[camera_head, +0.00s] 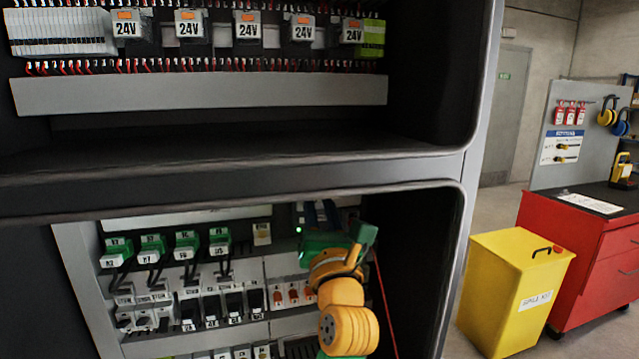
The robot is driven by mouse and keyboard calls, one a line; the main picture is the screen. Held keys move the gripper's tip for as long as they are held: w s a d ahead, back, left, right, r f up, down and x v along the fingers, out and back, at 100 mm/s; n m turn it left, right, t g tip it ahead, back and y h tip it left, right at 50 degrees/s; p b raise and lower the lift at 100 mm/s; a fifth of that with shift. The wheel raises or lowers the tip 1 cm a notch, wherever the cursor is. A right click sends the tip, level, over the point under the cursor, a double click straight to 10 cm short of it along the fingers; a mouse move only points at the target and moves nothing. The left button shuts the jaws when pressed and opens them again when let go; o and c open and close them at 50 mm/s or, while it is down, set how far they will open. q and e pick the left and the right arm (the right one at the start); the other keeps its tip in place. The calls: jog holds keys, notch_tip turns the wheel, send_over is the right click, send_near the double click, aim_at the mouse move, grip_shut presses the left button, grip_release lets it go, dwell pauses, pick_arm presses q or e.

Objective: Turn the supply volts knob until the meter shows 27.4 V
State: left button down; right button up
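An orange and green arm end, which I take to be my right gripper (337,246), reaches up from the bottom into the lower cabinet bay. Its green end is at the right part of the panel (85,262), close to a small lit green lamp (299,230). I cannot tell whether its fingers are open or shut, or whether it touches anything. My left gripper is not in view. I cannot make out the supply volts knob or a meter reading; my arm hides part of the panel.
The lower bay holds green-capped plugs (186,243), black switches (234,305) and red parts (293,294). A shelf edge (230,180) separates it from the upper bay with 24V modules (247,27). A yellow bin (510,290) and red cabinet (590,265) stand to the right.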

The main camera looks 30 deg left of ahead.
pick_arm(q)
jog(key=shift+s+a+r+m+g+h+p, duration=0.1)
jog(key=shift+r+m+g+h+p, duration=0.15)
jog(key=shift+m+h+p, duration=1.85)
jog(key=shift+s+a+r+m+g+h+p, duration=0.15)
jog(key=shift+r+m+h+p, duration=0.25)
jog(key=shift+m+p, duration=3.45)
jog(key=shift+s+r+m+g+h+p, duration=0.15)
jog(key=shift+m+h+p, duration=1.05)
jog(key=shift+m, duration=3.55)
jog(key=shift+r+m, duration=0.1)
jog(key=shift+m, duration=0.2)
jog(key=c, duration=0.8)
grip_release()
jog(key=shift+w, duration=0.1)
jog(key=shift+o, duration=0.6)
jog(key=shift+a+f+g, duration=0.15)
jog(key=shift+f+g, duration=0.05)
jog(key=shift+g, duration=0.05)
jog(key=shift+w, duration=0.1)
